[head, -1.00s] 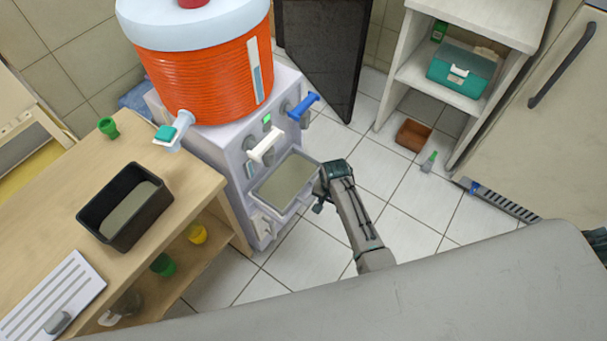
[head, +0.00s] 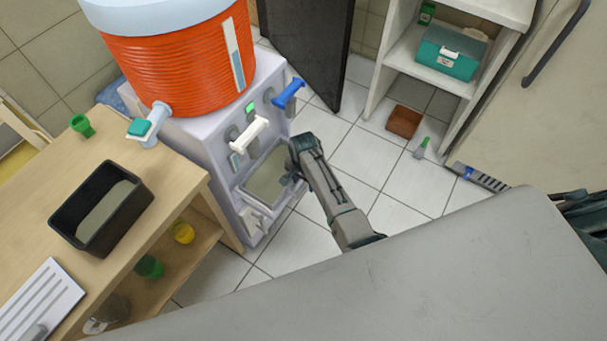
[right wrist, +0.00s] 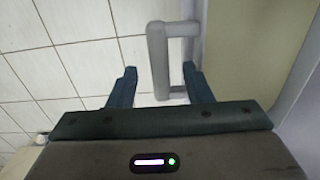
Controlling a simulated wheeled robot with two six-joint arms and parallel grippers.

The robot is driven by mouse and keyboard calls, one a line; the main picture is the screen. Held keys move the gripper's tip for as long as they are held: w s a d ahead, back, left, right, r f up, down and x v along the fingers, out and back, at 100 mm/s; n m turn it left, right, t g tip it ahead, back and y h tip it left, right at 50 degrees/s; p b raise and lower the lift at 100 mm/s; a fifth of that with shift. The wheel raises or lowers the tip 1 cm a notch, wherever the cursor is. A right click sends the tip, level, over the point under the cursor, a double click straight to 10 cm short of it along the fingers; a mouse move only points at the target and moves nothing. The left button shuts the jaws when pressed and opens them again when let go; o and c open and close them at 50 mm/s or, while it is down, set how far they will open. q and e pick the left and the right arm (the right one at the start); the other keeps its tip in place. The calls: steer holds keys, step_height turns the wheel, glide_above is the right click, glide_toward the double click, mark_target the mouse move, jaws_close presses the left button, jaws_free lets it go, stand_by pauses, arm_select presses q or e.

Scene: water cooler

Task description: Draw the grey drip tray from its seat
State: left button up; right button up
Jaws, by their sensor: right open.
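The grey drip tray (head: 264,178) sits low in the front of the white cooler body (head: 222,165), with its greenish-grey inside facing up. My right gripper (head: 291,172) is at the tray's front, which it partly hides in the head view. In the right wrist view the tray (right wrist: 240,45) is at the upper right, with a grey bar handle (right wrist: 158,62) on its side. My right gripper also shows there (right wrist: 161,85), open, its fingers on either side of the handle's lower part. Neither finger is seen closed on it. My left gripper is not in view.
An orange drum (head: 185,65) tops the cooler, with a white tap lever (head: 248,135) and a blue one (head: 288,93) above the tray. A wooden table (head: 150,185) with a black bin (head: 100,210) stands left.

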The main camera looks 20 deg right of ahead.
steer(key=shift+f, duration=0.7)
jaws_close()
steer(key=shift+s+d, duration=0.1)
